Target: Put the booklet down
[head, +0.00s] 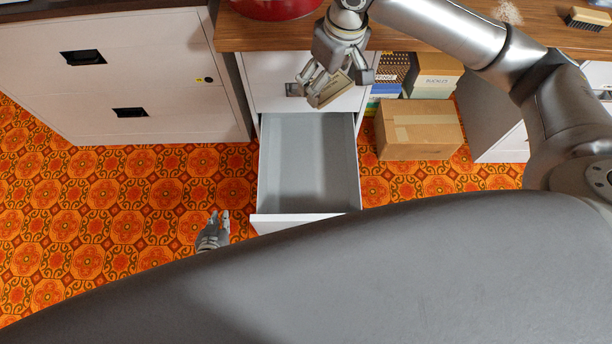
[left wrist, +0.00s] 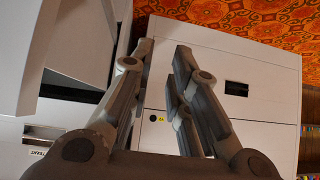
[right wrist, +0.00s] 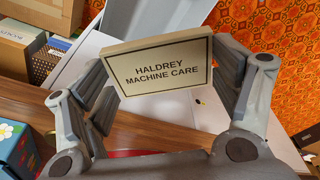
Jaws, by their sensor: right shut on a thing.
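The booklet (head: 332,91) is a small cream block with a dark border. It reads "HALDREY MACHINE CARE" in the right wrist view (right wrist: 158,72). My right gripper (head: 326,87) is shut on it, with a finger at each side, and holds it tilted above the back part of an open drawer. The drawer (head: 290,162) is grey inside, pulled out and looks empty. My left gripper (head: 222,219) is low, left of the drawer's front edge. In the left wrist view (left wrist: 164,50) its fingers are apart with nothing between them.
A wooden desktop (head: 420,32) with a red round object (head: 278,8) and a brush (head: 588,19) lies behind the drawer. A cardboard box (head: 420,130) stands on the patterned floor right of it. A white cabinet (head: 120,85) stands at the left.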

